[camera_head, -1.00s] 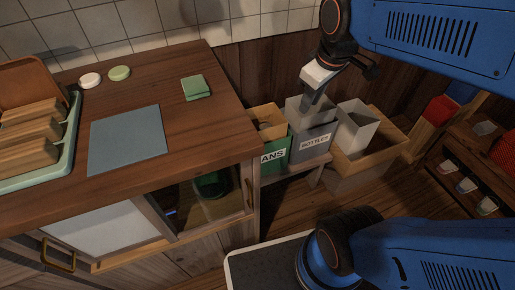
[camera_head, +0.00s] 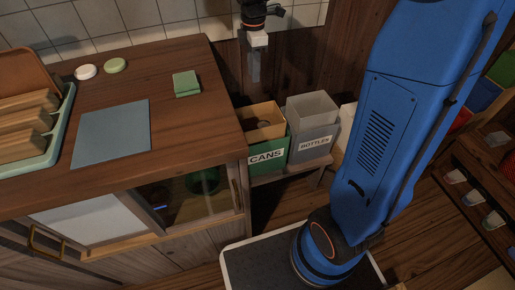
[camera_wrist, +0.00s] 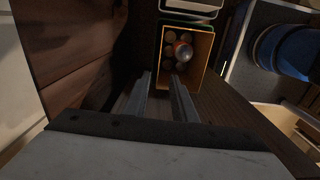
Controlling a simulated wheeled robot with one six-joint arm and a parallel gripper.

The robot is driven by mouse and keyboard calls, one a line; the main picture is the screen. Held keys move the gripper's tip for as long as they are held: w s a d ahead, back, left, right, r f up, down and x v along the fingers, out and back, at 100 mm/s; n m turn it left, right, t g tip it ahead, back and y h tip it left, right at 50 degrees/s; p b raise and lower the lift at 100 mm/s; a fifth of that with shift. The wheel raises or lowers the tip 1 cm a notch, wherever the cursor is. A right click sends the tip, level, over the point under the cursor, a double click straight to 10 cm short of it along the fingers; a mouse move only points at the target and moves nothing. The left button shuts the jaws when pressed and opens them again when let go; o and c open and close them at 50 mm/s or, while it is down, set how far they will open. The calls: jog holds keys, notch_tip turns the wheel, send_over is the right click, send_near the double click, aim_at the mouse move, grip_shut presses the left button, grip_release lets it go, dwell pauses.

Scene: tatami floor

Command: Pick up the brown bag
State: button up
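No item is clearly labelled as a bag. A brown open-topped, box-like holder (camera_head: 280,130) sits in or just behind the green bin marked CANS (camera_head: 266,152). In the wrist view the brown holder (camera_wrist: 208,48) lies ahead of the fingers, with several round items and a shiny rounded one inside. My gripper (camera_head: 254,76) hangs fingers-down near the back wall, above and slightly left of the holder, apart from it. In the wrist view my gripper (camera_wrist: 163,92) has two separated fingers with nothing between them.
A grey bin marked BOTTLES (camera_head: 313,143) stands right of the green bin. The wooden counter (camera_head: 130,120) is close on the left, with a green folded cloth (camera_head: 186,84) near its edge. A shelf unit (camera_head: 485,175) stands at the right.

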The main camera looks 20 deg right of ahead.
aim_at(254, 109)
notch_tip(254, 109, down, 18)
jog(key=shift+w+r, duration=0.15)
dwell(0.7)
jog(key=shift+c, duration=0.7)
grip_shut()
dwell(0.7)
